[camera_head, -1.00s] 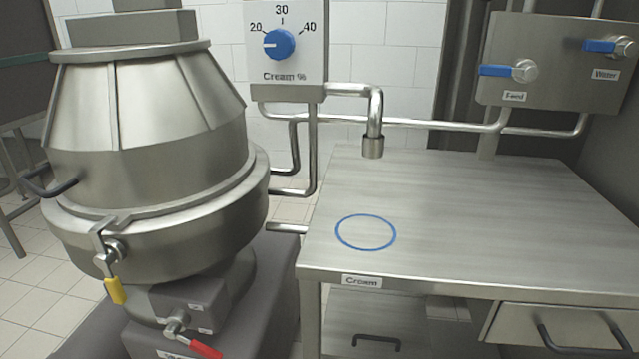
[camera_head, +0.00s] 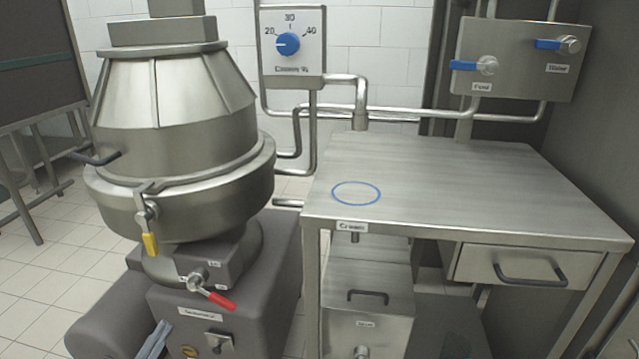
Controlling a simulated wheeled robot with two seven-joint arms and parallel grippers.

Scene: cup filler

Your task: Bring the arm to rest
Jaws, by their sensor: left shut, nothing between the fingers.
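The tips of my left gripper (camera_head: 155,341) show at the bottom edge, left of centre, as thin blue-grey fingers. They are shut and empty, in front of the dark grey base (camera_head: 222,310) of the separator. The rest of that arm is below the picture. My right gripper is not in view.
The steel separator (camera_head: 180,95) has a yellow-handled valve (camera_head: 150,243) and a red-handled lever (camera_head: 221,300). The bare steel table (camera_head: 470,185) carries a blue ring mark (camera_head: 356,193) near the spout (camera_head: 360,119). A cream dial (camera_head: 288,43) and a blue-handled valve panel (camera_head: 520,65) are behind.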

